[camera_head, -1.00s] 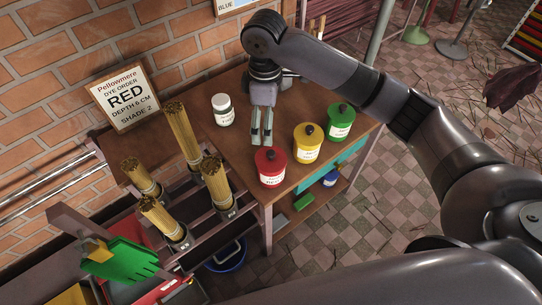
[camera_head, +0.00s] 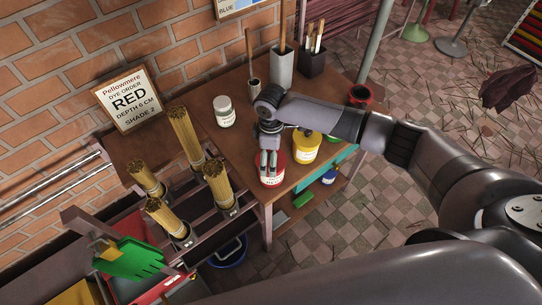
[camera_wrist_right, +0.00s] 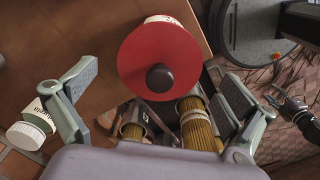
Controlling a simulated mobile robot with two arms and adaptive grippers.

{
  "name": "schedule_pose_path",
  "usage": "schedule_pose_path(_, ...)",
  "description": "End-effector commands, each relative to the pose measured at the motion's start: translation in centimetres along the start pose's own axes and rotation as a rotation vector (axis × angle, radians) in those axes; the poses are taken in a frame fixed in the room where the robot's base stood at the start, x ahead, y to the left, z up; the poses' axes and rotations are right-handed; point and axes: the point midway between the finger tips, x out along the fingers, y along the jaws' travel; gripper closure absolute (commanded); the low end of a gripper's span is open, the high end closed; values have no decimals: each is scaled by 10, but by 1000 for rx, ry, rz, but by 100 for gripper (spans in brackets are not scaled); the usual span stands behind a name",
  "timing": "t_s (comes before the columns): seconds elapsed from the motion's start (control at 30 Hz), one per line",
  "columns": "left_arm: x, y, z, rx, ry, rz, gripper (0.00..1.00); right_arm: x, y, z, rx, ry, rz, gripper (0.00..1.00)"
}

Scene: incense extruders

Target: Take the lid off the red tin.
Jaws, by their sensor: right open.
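The red tin (camera_head: 265,182) stands near the front edge of the wooden table, its label facing the head camera. In the right wrist view its round red lid (camera_wrist_right: 137,55) with a black knob (camera_wrist_right: 160,78) sits on it. My right gripper (camera_head: 269,163) is over the tin and hides most of its top in the head view. In the right wrist view its fingers are wide apart, one on each side of the lid and knob, with nothing held. Whether they touch the tin cannot be told.
A yellow tin (camera_head: 306,150) stands close beside the red one, with a green tin (camera_head: 334,139) partly hidden behind my arm. A white jar (camera_head: 225,113) stands behind to the left. Bundles of incense sticks (camera_head: 217,184) rise left of the table. Grey (camera_head: 282,70) and black holders stand at the back.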

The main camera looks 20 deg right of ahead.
Motion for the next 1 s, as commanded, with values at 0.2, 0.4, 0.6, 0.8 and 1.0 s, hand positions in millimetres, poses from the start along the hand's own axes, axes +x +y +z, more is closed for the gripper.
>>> schedule_pose_path(0.2,-1,0,0,0,-1,0,60,8,0,0,0,0,1,0)
schedule_pose_path(0.4,-1,0,0,0,-1,0,60,8,0,0,0,0,1,6)
schedule_pose_path(0.6,-1,0,0,1,-1,0,60,8,0,0,0,0,1,19)
schedule_pose_path(0.8,-1,0,0,1,0,1,60,8,0,0,0,0,1,33)
schedule_pose_path(1.0,-1,0,0,2,0,1,60,8,0,0,0,0,1,46)
